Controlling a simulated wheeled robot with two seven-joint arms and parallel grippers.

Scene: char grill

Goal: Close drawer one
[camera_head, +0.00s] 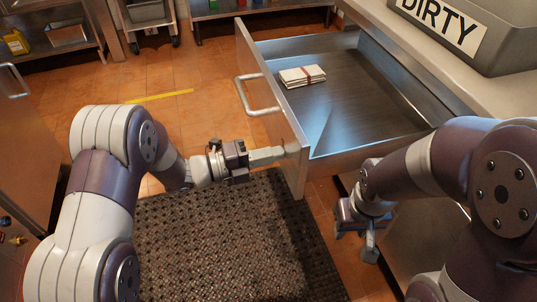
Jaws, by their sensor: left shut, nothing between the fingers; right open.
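The open drawer (341,101) extends out to the left from under the counter on the right, with its metal front panel (262,90) and bar handle (257,96) facing left. A small banded bundle of white papers or cloths (302,76) lies inside it. My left gripper (285,152) is shut and empty, with its tip at the outer face of the front panel, near the panel's near end and below the handle. It seems to touch the panel. My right gripper (358,243) is open and empty, low in front of the counter, on the near side of the drawer.
A grey bin labelled DIRTY (463,28) stands on the counter (405,45). A dark perforated mat (230,240) lies on the orange tile floor (186,85). Metal shelves (50,50) and a wheeled cart (146,15) stand at the back. A metal cabinet (18,150) is at left.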

